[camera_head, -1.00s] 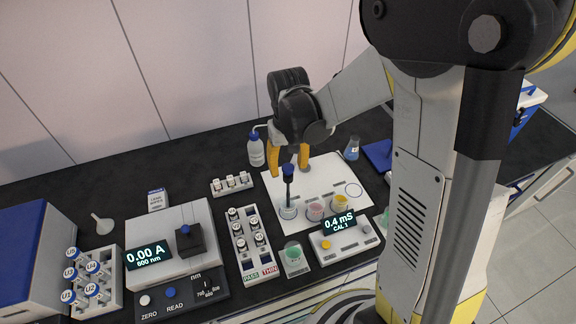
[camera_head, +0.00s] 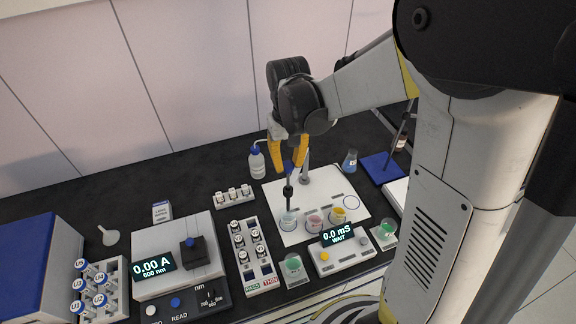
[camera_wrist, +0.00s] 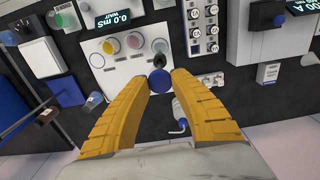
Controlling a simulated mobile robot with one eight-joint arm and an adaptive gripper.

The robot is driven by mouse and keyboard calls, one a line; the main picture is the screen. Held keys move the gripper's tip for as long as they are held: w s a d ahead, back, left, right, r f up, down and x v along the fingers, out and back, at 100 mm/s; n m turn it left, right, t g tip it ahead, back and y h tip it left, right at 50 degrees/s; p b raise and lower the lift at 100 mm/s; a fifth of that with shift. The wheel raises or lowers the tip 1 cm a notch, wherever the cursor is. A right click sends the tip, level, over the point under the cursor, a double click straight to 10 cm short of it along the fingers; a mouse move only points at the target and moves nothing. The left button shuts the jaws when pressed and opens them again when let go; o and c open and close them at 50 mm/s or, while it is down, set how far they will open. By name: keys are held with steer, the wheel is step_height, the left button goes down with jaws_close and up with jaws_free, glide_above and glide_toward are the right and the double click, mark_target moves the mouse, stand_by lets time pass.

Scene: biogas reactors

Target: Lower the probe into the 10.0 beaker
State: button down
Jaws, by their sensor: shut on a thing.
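My gripper (camera_head: 288,158) is shut on the blue-capped probe (camera_head: 288,190), which hangs upright below the yellow fingers. The wrist view shows its blue cap (camera_wrist: 159,79) between the fingertips. The probe's lower end is over or at the rim of the clear beaker (camera_head: 288,220); I cannot tell its exact depth. A pink beaker (camera_head: 314,223) and a yellow beaker (camera_head: 337,215) stand to the right in the same row. Beaker labels are too small to read, so I cannot tell which is 10.0. The meter (camera_head: 341,252) reads 0.0 mS, WAIT.
The beakers stand on a white mat (camera_head: 345,187) with an empty printed ring. A wash bottle (camera_head: 257,163), vial racks (camera_head: 235,199), a green-filled beaker (camera_head: 293,267) and a blue flask (camera_head: 350,161) surround the mat.

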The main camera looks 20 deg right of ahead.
steer(key=c, duration=1.1)
jaws_free()
steer(key=shift+o, duration=0.2)
steer(key=shift+r, duration=0.1)
step_height(320, 180, up, 12)
